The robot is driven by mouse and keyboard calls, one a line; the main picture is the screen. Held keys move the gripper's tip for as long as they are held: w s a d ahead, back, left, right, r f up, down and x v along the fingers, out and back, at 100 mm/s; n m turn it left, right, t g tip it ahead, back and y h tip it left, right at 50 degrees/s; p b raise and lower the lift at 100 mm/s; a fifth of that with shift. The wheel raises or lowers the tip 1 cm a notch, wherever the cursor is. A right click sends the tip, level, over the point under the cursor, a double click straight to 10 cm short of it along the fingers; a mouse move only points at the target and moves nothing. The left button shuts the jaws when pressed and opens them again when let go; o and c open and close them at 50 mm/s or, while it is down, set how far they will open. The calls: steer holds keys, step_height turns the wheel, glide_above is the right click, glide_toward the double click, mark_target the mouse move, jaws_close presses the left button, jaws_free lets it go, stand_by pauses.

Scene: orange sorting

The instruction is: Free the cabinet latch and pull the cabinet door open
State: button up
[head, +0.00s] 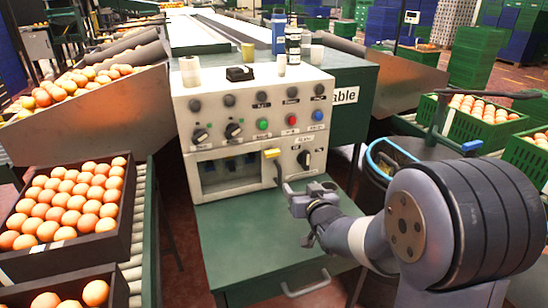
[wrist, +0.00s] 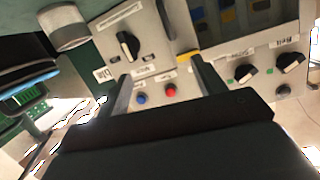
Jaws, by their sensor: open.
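The control cabinet (head: 180,125) is a cream box with knobs and buttons on its front. A framed window with dark switches inside, seemingly the cabinet door (head: 208,188), sits at the lower left of that front and looks shut. A yellow latch-like piece (head: 272,153) is at its upper right corner; it also shows in the wrist view (wrist: 188,54), partly cut off by a finger. My gripper (head: 290,193) is open and empty, in front of the box's lower right, below the yellow piece. In the wrist view my gripper's fingers (wrist: 163,88) stand apart, with the panel beyond them.
A black rotary knob (head: 304,159) is right of the yellow piece. A green cabinet with a metal handle (head: 304,285) stands below.

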mark_target(273, 155)
steer(key=w+a, duration=0.3)
steer(key=w, duration=0.1)
steer(key=w+a+r+n+t+y, duration=0.1)
steer(key=w+a, duration=0.1)
steer(key=w, duration=0.2)
steer(key=w+a+r+n+y, duration=0.1)
steer(key=w+a, duration=0.2)
steer(key=w, duration=0.1)
steer(key=shift+w+a+r+b, duration=0.15)
steer(key=shift+w+a+b, duration=0.15)
steer(key=shift+b, duration=0.1)
steer(key=shift+s, duration=0.1)
steer(key=c, duration=1.4)
